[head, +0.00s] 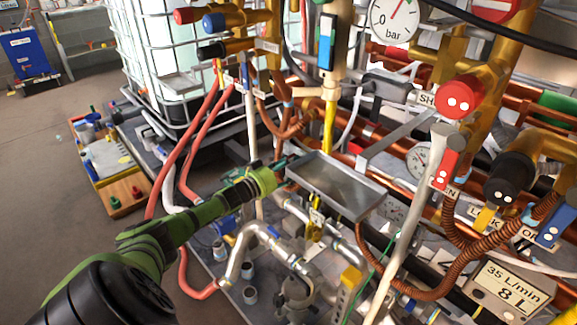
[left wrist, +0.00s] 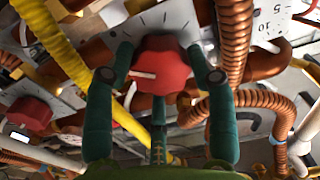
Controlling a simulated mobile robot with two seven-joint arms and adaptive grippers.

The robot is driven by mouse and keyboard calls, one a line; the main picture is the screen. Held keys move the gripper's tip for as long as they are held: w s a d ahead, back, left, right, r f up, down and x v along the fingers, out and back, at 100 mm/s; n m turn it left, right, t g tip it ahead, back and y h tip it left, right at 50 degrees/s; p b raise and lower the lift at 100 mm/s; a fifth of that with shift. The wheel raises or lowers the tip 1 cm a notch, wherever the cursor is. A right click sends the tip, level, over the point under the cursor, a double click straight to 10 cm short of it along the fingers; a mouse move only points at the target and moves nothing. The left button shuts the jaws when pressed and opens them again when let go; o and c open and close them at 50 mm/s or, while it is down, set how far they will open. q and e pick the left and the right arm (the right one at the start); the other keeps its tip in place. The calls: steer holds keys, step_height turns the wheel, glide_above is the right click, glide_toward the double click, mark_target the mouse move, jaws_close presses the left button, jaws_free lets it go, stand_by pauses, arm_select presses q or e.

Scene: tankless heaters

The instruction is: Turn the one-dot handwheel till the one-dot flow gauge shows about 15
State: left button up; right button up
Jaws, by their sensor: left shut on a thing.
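In the left wrist view a red handwheel (left wrist: 162,66) with a white pointer line sits before a pale scale plate with tick marks. My left gripper (left wrist: 162,76) is shut on it, with dark green fingers on both sides. No dot mark shows on this wheel, so I cannot tell whether it is the one-dot one. In the head view my left gripper (head: 281,164) reaches in beside a grey metal tray (head: 335,180); the held wheel is hidden there.
A red two-dot knob (head: 460,98) and a bar dial (head: 394,20) are at the upper right. Another red knob (left wrist: 28,116) is left of the held wheel. Copper hoses and pipes crowd around. Open floor (head: 35,160) lies at the left.

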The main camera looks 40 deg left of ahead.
arm_select(q)
steer(key=n, duration=0.3)
steer(key=shift+a+n, duration=0.1)
steer(key=shift+n, duration=0.3)
steer(key=shift+f, duration=0.1)
steer(key=o, duration=1.2)
steer(key=shift+c, duration=0.2)
steer(key=shift+s, duration=0.1)
steer(key=s, duration=1.1)
steer(key=shift+s+a, duration=0.4)
